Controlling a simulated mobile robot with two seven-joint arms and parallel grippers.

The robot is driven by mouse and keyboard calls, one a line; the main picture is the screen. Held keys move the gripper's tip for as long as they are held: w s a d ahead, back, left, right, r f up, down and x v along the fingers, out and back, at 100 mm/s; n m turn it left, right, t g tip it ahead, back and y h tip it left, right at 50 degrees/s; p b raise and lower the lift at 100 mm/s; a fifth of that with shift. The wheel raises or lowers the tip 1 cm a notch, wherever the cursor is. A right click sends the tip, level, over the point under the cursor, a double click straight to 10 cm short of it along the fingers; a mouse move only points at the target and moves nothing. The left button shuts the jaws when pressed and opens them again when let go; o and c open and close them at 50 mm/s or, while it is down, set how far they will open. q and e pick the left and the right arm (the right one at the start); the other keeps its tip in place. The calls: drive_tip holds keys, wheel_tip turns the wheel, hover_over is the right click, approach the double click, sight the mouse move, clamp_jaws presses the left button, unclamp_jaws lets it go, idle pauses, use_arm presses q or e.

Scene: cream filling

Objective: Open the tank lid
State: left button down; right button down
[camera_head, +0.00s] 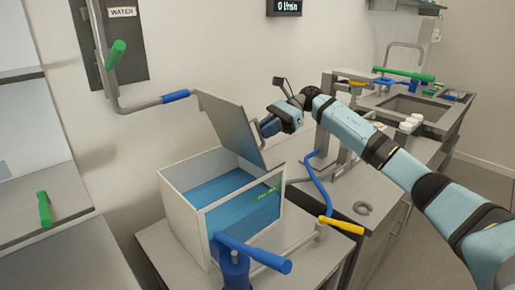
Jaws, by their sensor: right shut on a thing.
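The tank (184,214) is a pale box with blue liquid inside, standing on a metal table. Its grey metal lid (230,126) is raised and tilted up at the tank's back right edge, so the top is open. My right gripper (262,126) is at the lid's right side, shut on the lid handle. The fingers and the handle are small here, and the exact contact is hard to make out. My left gripper is not in view.
A pipe with a blue end (175,96) comes from the wall behind the tank. A blue-handled valve (253,254) stands in front, with a yellow-handled one (341,225) to the right. A counter with a sink (414,108) lies behind my right arm.

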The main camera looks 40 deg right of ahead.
drive_tip(key=d+y+b, duration=0.1)
drive_tip(key=d+f+y+b, duration=0.1)
drive_tip(key=b, duration=0.1)
drive_tip(key=d+y+b, duration=0.2)
drive_tip(key=shift+w+f+m, duration=0.3)
drive_tip(key=shift+f, duration=0.05)
drive_tip(key=shift+d+y+b, duration=0.25)
drive_tip(key=shift+y+b, duration=0.05)
drive_tip(key=shift+b, duration=0.25)
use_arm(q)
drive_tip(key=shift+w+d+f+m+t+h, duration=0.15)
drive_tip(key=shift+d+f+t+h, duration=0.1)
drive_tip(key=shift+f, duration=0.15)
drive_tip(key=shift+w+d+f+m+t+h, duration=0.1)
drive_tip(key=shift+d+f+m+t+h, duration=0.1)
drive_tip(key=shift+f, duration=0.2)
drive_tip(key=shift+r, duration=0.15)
